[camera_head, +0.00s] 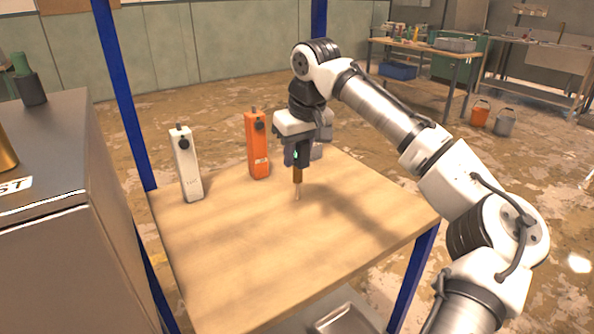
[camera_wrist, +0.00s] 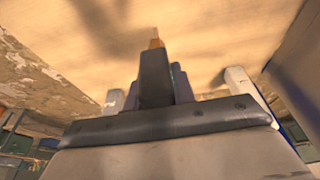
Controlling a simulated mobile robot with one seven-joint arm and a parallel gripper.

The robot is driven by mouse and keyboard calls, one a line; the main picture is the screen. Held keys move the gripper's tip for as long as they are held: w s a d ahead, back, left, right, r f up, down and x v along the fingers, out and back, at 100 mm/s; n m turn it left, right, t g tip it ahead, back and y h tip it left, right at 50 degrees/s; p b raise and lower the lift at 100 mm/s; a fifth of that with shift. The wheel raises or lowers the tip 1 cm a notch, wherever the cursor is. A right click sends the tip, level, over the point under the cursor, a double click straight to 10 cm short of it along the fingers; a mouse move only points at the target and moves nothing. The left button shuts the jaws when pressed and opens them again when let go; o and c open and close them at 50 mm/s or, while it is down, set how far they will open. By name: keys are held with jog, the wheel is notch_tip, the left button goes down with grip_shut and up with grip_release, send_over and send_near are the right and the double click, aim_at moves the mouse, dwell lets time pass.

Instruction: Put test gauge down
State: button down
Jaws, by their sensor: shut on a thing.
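My gripper (camera_head: 297,162) is above the wooden table and points down. It is shut on a slim amber-brown piece with a pale thin tip (camera_head: 297,176), probably the test gauge. Its upper part is hidden between the fingers. The piece is about upright, tip down; I cannot tell whether the tip touches the tabletop. In the wrist view, the amber piece (camera_wrist: 156,43) shows beyond the dark fingers (camera_wrist: 157,78), with its pale tip against the wood.
On the wooden tabletop (camera_head: 270,245), an orange upright device (camera_head: 257,148) stands left of my gripper and a white one (camera_head: 187,168) farther left. Blue posts (camera_head: 125,95) rise at the table's corners. A grey cabinet (camera_head: 60,240) borders the left. The table's front is clear.

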aim_at(297, 170)
jog(key=shift+f, duration=2.05)
jog(key=shift+f, duration=0.15)
jog(key=c, duration=1.2)
grip_release()
jog(key=shift+o, duration=0.2)
jog(key=v, duration=1.2)
